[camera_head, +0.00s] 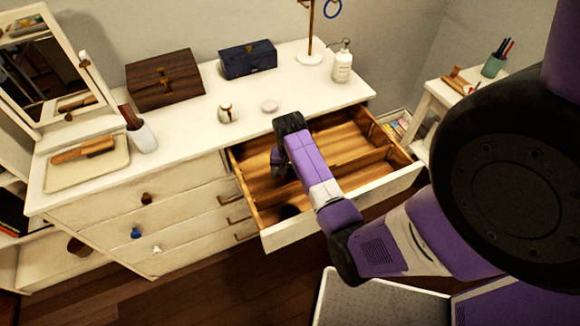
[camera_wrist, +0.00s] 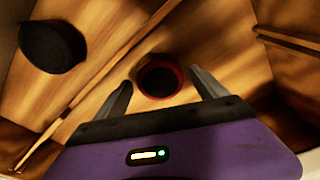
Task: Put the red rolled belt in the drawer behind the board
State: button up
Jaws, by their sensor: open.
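The red rolled belt (camera_wrist: 158,76), a small round roll with a red rim and dark middle, lies on the wooden drawer floor in the wrist view. It is just beyond and between my fingertips. My gripper (camera_wrist: 163,88) is open, a finger to each side of the belt, apparently not touching it. In the head view my gripper (camera_head: 279,158) reaches down into the open drawer (camera_head: 340,216), over the compartment behind the board (camera_head: 345,168); my arm hides the belt there. The board (camera_wrist: 105,82) runs diagonally left of the belt in the wrist view.
A black round roll (camera_wrist: 52,46) lies across the board, in the front compartment (camera_head: 290,211). Drawer walls (camera_head: 238,178) surround the gripper. The dresser top (camera_head: 185,135) holds two boxes, a soap bottle (camera_head: 342,62) and small items behind my arm.

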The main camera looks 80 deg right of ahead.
aim_at(290, 178)
notch_tip(290, 178, up, 12)
jog(key=a, duration=0.1)
jog(key=shift+s+a, duration=0.15)
jog(key=shift+a, duration=0.05)
jog(key=shift+f, duration=0.1)
dwell(0.5)
